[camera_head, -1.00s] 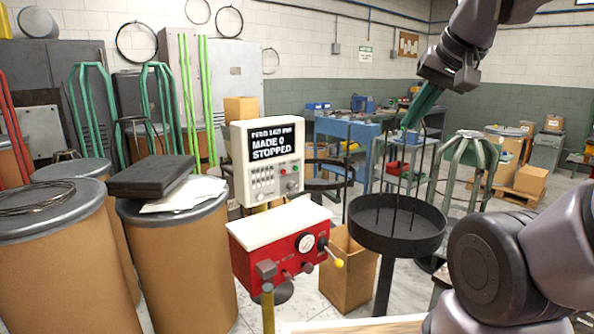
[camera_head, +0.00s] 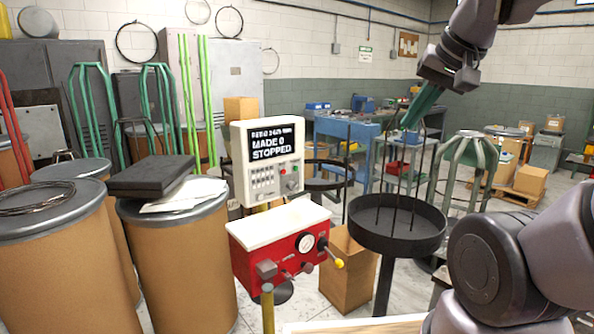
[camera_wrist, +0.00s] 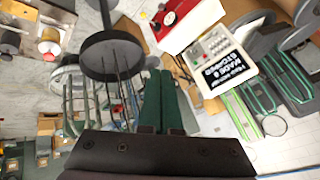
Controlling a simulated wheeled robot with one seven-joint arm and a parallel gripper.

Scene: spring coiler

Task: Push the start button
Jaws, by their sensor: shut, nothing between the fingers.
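The control panel (camera_head: 240,160) is a white upright box on a yellow post. Its dark screen (camera_head: 275,139) reads "MADE 0" and "STOPPED". I cannot read the button labels. The panel also shows in the wrist view (camera_wrist: 216,77), tilted. My gripper (camera_head: 406,122) has green fingers and is shut and empty. It is high at the right, well apart from the panel. Its fingers also show in the wrist view (camera_wrist: 162,75).
A red machine (camera_head: 265,259) with a white top, gauge and yellow-knobbed lever stands below the panel. A round black tray (camera_head: 398,240) with upright rods stands between the panel and my arm. A cardboard box (camera_head: 349,285) is below. Brown drums (camera_head: 178,265) stand at left.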

